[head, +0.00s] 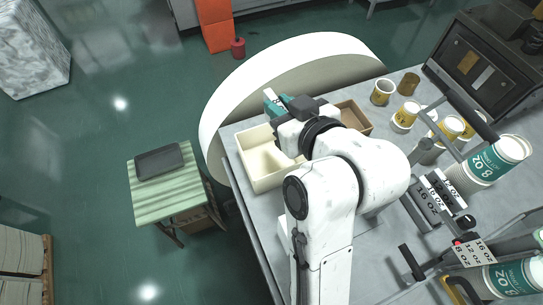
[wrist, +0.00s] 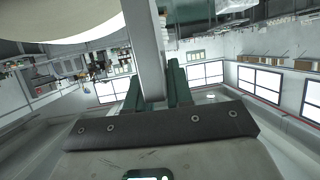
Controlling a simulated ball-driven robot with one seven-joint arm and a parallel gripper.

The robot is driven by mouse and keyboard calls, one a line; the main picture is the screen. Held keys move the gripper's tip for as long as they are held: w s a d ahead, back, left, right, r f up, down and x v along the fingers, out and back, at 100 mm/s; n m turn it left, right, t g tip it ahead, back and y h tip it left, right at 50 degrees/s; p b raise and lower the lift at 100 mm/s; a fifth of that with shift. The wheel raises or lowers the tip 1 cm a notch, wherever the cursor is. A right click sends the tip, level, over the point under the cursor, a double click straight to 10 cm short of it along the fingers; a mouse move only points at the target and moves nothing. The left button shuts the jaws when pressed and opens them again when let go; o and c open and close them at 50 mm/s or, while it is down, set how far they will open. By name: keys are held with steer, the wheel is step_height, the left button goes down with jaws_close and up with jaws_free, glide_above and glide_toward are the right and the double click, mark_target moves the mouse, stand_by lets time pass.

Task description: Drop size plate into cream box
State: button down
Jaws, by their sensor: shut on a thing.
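The cream box (head: 276,182) stands on the left part of the grey table, open at the top, and its visible inside looks empty. My gripper (head: 273,100) is at the box's far edge in the head view, its teal fingers pointing up and left in the picture. In the wrist view, the green fingers (wrist: 158,92) are shut on a long grey size plate (wrist: 146,45), seen nearly edge-on. In the head view the plate is barely visible, and its lettering cannot be read. My arm hides part of the box's right side.
A brown box (head: 353,117) stands right of the cream box. Paper cups (head: 405,116) and a rack of labelled size plates (head: 432,198) occupy the table's right. A large cream curved rim (head: 222,105) rises behind. A striped side table (head: 168,188) stands left.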

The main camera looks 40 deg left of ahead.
steer(key=shift+s+f+b, duration=0.1)
steer(key=shift+f+b, duration=1.2)
steer(key=shift+f, duration=0.6)
steer(key=c, duration=0.9)
jaws_free()
steer(key=p+v, duration=0.4)
steer(key=v, duration=0.6)
steer(key=shift+s+d+r, duration=0.1)
steer(key=shift+d, duration=0.3)
